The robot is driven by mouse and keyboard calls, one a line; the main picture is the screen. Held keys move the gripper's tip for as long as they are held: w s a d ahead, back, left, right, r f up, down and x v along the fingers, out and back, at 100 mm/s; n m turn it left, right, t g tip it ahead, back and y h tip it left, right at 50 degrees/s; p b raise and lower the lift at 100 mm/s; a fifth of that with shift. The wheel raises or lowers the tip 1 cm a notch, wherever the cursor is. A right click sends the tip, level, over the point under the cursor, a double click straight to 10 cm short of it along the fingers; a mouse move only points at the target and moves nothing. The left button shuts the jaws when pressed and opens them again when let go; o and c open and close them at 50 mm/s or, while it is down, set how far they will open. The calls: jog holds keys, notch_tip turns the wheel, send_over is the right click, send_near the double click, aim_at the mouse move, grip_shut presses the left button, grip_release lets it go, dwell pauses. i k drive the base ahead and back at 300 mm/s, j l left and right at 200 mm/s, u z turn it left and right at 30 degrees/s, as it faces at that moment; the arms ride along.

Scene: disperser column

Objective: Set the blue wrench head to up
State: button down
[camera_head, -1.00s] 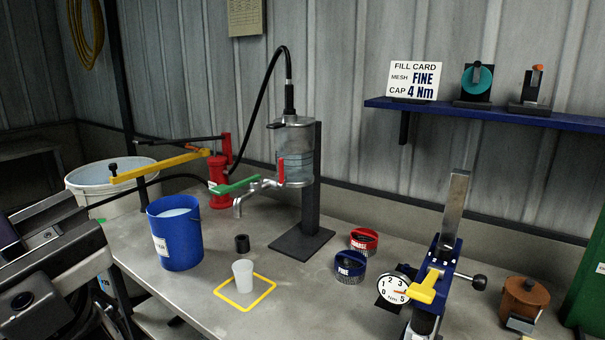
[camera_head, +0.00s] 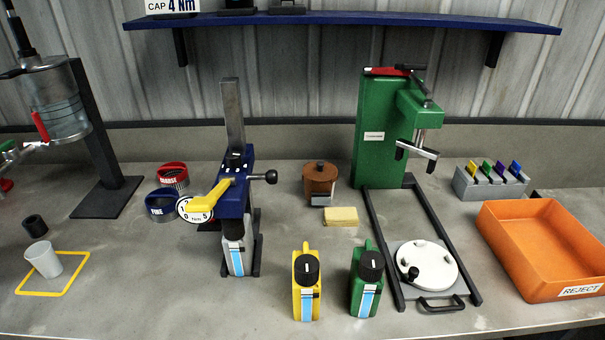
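The blue wrench head (camera_head: 234,186) is mounted on an upright metal post (camera_head: 232,112) standing on the bench. It has a yellow lever (camera_head: 209,201) pointing to the lower left and a black knob (camera_head: 270,177) on its right side. A round white dial marked in Nm (camera_head: 195,209) sits at its left. A grey bottle with a blue-and-white label (camera_head: 236,257) stands below the head; whether they touch I cannot tell. My gripper is not in the current view.
A yellow bottle (camera_head: 307,286) and a green bottle (camera_head: 367,280) stand at the front. A green press (camera_head: 375,145), an orange reject bin (camera_head: 541,243) and a brown pot (camera_head: 320,180) are to the right. COARSE (camera_head: 173,175) and FINE (camera_head: 161,203) rings lie left of the head.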

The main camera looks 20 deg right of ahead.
aim_at(229, 208)
jog(key=z, duration=0.25)
jog(key=k+l, duration=0.1)
jog(key=l, duration=0.5)
jog(key=i+l, duration=0.1)
jog(key=i, duration=0.3)
jog(key=i+l, duration=0.1)
jog(key=i, duration=0.3)
